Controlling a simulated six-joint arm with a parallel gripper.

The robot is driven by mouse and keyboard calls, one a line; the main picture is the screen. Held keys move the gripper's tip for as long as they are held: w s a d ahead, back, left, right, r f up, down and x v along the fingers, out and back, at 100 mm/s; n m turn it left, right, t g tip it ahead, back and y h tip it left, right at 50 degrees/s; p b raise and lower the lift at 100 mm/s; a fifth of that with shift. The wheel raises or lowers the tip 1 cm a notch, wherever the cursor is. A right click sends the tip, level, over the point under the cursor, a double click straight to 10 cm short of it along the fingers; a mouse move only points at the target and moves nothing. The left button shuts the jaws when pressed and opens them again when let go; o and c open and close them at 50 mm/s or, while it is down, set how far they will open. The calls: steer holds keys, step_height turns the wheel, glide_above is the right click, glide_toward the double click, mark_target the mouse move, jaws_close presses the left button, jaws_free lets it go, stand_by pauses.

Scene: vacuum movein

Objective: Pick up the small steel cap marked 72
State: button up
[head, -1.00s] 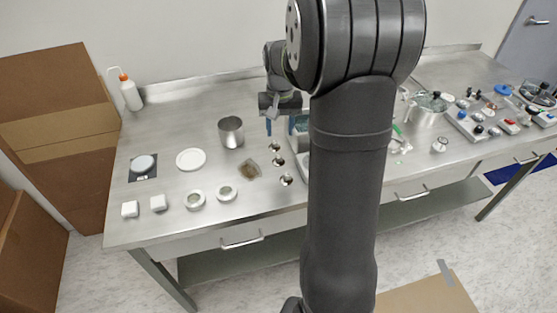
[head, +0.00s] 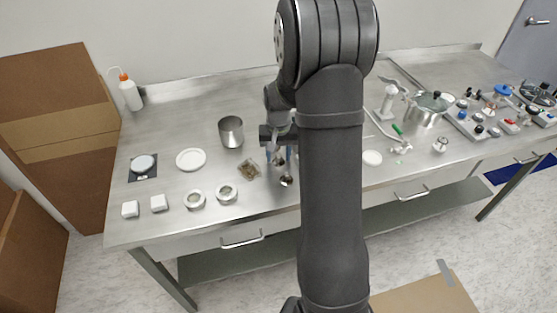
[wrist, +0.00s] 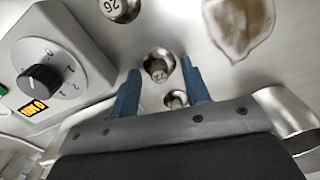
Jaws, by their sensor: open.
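A small round steel cap (wrist: 158,68), whose mark appears to read 72, sits on the steel bench in the wrist view. My gripper (wrist: 160,67) is open and empty, its two blue fingers on either side of this cap in the picture. I cannot tell the remaining height. A second cap (wrist: 116,8) marked 26 is at the top edge, and a third cap (wrist: 176,99) is low between the fingers, its mark unclear. In the head view my gripper (head: 273,157) is over the row of caps, beside the front cap (head: 286,181); it partly hides the others.
A box with a black dial (wrist: 40,78) stands close left of the fingers in the wrist view. A brown stained patch (head: 249,170) lies left of the caps. A steel beaker (head: 231,132) stands behind it, and white ring-shaped dishes (head: 227,193) are at the front left.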

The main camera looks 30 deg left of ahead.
jaws_close()
steer(key=shift+r, duration=0.15)
